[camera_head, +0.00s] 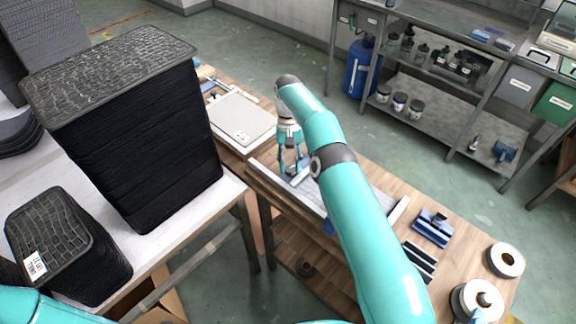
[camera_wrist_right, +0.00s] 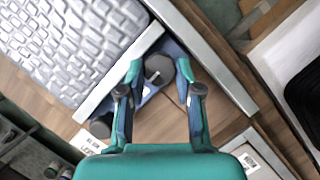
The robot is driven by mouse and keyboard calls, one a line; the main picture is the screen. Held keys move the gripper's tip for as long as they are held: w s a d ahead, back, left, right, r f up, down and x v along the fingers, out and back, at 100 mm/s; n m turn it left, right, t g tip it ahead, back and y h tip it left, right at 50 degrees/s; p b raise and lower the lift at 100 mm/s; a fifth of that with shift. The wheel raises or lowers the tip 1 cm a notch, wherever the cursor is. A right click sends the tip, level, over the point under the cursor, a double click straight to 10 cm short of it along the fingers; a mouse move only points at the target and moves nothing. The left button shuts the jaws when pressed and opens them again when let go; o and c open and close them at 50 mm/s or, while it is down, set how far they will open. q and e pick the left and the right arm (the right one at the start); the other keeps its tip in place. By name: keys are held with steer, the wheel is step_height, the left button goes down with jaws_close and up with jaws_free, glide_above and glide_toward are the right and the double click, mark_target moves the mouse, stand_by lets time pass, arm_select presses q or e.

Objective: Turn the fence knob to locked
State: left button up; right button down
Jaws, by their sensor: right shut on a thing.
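The fence knob (camera_wrist_right: 158,68) is a round dark grey knob with a pale line on its face. It sits on a blue-grey mount beside metal rails in the right wrist view. My right gripper (camera_wrist_right: 160,72) has a fingertip on either side of the knob and is shut on it. In the head view my right gripper (camera_head: 291,166) points down at the left end of the workbench fixture. The knob is too small and covered there to make out. I cannot read which position the knob's line marks. My left gripper is not in view.
A metal-edged panel with a textured grey surface (camera_wrist_right: 62,45) lies left of the knob. A tall black stack (camera_head: 140,145) stands on the white table at left. The wooden bench (camera_head: 455,265) holds blue and black tools and rolls. A grey shelf (camera_head: 440,110) stands behind.

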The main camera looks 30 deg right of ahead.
steer(key=shift+s+a+f, duration=0.15)
steer(key=shift+f, duration=0.05)
stand_by(0.4)
steer(key=c, duration=0.8)
jaws_free()
steer(key=shift+m, duration=0.3)
steer(key=shift+o, duration=0.2)
steer(key=shift+r, duration=0.1)
steer(key=shift+r, duration=0.15)
